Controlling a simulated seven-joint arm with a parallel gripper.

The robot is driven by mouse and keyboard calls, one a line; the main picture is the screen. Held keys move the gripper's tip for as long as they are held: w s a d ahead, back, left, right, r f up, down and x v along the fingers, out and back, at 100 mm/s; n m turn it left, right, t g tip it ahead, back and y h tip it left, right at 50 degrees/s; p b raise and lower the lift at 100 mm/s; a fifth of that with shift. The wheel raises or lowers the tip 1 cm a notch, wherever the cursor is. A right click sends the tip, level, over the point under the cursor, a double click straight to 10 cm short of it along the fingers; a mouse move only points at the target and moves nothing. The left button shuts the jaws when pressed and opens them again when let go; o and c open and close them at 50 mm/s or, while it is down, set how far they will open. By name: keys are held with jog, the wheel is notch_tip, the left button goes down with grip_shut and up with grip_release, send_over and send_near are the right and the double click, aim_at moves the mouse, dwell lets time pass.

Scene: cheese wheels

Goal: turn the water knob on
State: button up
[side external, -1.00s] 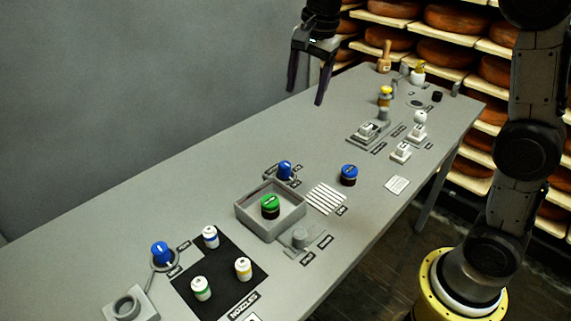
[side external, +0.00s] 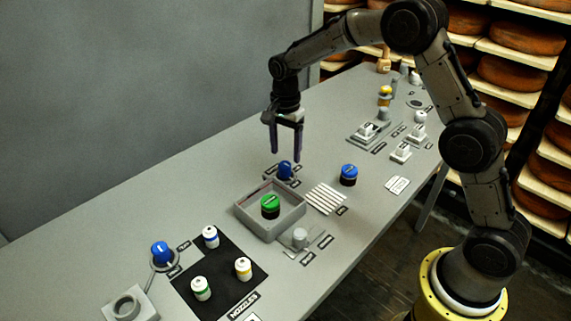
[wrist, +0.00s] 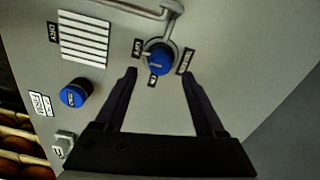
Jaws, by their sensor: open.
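A blue knob with a white pointer line (side external: 285,170) stands on the table behind the grey tray; I take it to be the water knob. It also shows in the wrist view (wrist: 160,58), with small OFF and ON labels around it and a larger label that is too blurred to read surely. My gripper (side external: 285,154) is open and empty, pointing down just above this knob. In the wrist view my gripper's fingertips (wrist: 160,73) are spread to either side, with the knob just beyond them. I cannot tell whether they touch it.
The grey tray (side external: 243,212) holds a green-topped piece (side external: 270,206). A blue-topped cylinder (side external: 348,175) and a striped DRY rack (side external: 325,198) are nearby. Another blue knob (side external: 162,252) stands at left by the black nozzle mat (side external: 225,277). Bare table lies left of my gripper.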

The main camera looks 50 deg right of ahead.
aim_at(285, 163)
jog(key=shift+f, duration=2.65)
grip_shut()
